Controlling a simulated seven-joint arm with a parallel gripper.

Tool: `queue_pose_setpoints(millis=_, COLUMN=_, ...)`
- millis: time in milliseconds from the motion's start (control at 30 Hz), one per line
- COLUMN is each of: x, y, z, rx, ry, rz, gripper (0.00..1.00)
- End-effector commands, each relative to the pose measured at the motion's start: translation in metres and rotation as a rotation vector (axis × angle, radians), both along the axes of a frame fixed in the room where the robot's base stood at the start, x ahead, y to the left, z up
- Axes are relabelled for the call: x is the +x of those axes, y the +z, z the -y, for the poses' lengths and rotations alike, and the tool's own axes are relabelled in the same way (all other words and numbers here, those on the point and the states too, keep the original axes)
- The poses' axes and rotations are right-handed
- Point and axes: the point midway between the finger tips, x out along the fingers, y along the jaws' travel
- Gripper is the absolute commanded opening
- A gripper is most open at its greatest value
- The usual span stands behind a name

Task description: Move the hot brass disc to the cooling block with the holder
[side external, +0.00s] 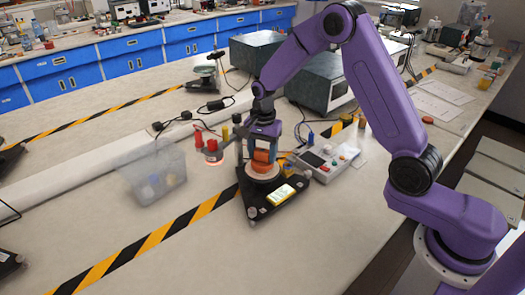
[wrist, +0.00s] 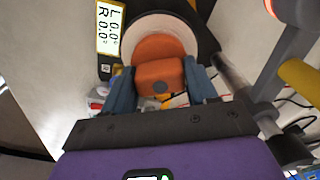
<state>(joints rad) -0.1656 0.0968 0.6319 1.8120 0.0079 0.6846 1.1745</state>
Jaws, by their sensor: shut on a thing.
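The holder also shows below my gripper in the side external view (side external: 262,155). An orange-brown round part (wrist: 158,46) lies just beyond the block, over a pale round plate (wrist: 158,21); whether it belongs to the holder, I cannot tell. I cannot clearly identify the brass disc or the cooling block.
A dark post stands close beside my gripper. A red-and-dark cylinder (side external: 213,152) with a reddish glow at its foot stands to the left. A clear bin (side external: 153,172) is further left. A control box (side external: 327,160) is at right.

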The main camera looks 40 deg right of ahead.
Motion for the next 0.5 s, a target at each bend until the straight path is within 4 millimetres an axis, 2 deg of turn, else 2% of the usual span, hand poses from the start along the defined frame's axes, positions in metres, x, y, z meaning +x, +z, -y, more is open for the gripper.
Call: queue_pose_setpoints(millis=500, x=-0.0002, y=-0.0055, z=0.0, rx=0.0, ry=0.0, rz=-0.001, gripper=0.27)
